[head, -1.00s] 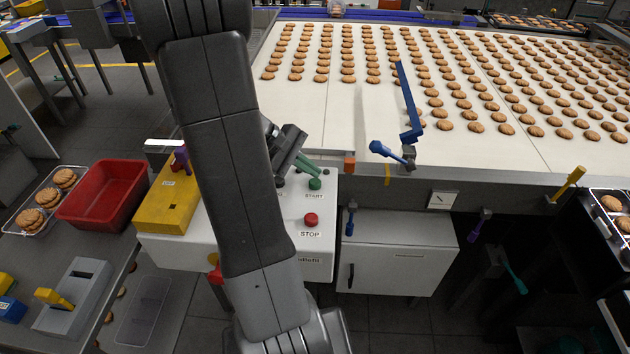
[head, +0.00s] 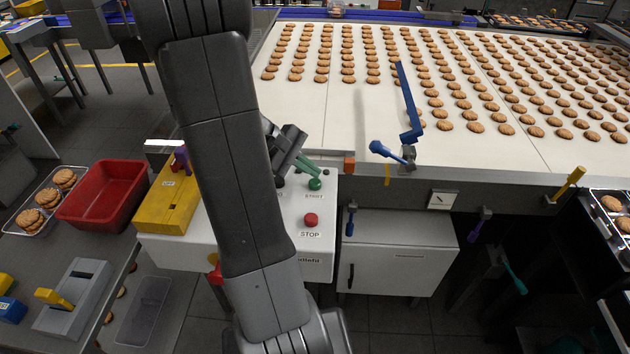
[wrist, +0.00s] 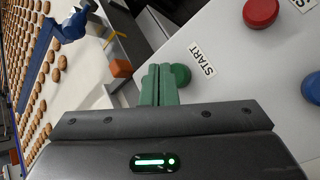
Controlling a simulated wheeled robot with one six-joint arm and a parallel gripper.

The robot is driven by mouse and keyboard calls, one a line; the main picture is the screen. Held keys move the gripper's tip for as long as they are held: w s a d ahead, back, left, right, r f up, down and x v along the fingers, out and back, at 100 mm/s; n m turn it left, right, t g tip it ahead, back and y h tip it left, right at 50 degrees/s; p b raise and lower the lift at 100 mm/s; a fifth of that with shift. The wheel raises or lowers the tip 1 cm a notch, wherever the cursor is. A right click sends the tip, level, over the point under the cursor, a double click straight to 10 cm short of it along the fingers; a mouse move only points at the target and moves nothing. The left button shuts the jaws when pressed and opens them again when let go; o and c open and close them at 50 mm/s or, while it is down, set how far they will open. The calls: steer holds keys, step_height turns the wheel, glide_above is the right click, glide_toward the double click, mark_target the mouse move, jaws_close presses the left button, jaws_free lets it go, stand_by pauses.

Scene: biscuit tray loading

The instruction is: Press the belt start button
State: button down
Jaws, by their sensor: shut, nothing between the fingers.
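The green start button (head: 315,184) is on the white control panel (head: 290,215), with a START label below it. In the wrist view the button (wrist: 181,75) lies just to the right of my fingertips, by the START label (wrist: 202,58). My gripper (head: 305,166) is shut and empty, its green fingers side by side above the panel near the button. In the wrist view the fingertips (wrist: 160,72) look very close to the button; I cannot tell whether they touch it. My arm hides the panel's left part.
The red STOP button (head: 311,219) is on the same panel, nearer to me. A blue button (wrist: 312,88) shows in the wrist view. A yellow box (head: 166,200) stands left of my arm. The belt (head: 325,100) with rows of biscuits and a blue lever (head: 407,105) lies beyond.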

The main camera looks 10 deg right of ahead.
mark_target(311, 182)
steer(key=shift+f, duration=0.1)
stand_by(0.3)
steer(key=shift+f+b, duration=0.35)
steer(key=shift+b, duration=0.1)
steer(key=shift+f+b, duration=0.45)
steer(key=shift+f, duration=0.1)
stand_by(0.6)
steer(key=shift+r, duration=0.15)
steer(key=shift+r+p, duration=0.7)
steer(key=shift+r, duration=0.15)
steer(key=shift+r+p, duration=1.85)
steer(key=shift+r, duration=0.65)
